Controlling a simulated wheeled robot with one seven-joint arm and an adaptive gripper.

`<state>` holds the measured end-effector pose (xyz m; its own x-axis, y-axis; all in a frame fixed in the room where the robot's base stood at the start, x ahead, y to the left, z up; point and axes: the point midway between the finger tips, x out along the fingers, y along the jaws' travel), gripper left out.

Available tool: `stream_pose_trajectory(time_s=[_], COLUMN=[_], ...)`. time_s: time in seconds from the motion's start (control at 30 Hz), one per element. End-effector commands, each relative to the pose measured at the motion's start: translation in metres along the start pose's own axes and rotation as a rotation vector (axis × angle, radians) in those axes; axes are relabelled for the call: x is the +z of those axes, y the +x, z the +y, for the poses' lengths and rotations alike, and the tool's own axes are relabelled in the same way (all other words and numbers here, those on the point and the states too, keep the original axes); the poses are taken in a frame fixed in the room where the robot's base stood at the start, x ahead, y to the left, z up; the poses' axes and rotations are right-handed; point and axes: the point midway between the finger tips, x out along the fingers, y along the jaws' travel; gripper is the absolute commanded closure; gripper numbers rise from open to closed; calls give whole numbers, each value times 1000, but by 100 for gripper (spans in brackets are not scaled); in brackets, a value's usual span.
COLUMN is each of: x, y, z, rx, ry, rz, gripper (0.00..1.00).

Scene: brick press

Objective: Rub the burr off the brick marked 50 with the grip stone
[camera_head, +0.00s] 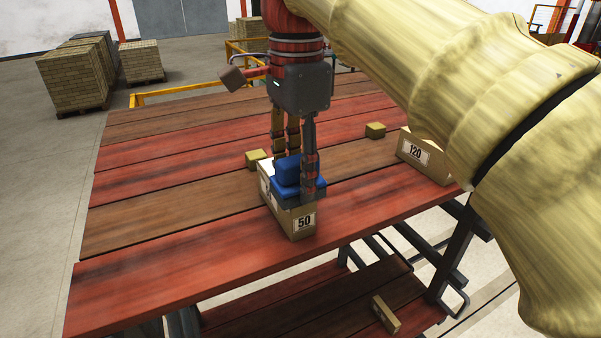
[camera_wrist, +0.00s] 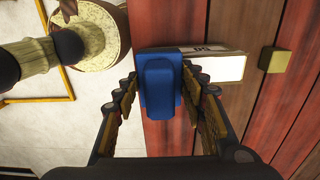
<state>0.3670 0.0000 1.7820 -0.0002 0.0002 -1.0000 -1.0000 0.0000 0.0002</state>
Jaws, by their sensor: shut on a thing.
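The brick marked 50 (camera_head: 302,222) is a tan block with a white label on its end, lying on the slatted table. The blue grip stone (camera_head: 287,171) is between the fingers of my gripper (camera_head: 294,180), which is shut on it. The stone is over the brick's top, toward the labelled end. Whether it touches the top, I cannot tell. In the wrist view the stone (camera_wrist: 160,85) sits between my fingers, and the brick's pale top (camera_wrist: 225,68) reaches out to its right. I cannot make out the burr; stone and fingers hide part of the top.
A brick marked 120 (camera_head: 424,158) stands at the right of the table (camera_head: 150,240). Small tan blocks lie behind brick 50 (camera_head: 255,158) and farther right (camera_head: 375,130). Another block (camera_head: 386,315) lies on the lower shelf. The table's left side is clear.

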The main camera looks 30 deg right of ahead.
Motion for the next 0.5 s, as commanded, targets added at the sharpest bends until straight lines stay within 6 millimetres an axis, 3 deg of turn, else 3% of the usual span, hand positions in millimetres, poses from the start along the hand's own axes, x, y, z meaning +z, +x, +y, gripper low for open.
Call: stream_pose_trajectory(time_s=[0.5], x=[1], y=[-2], z=[-29], rx=[0], ry=[0], rz=[0], gripper=[79])
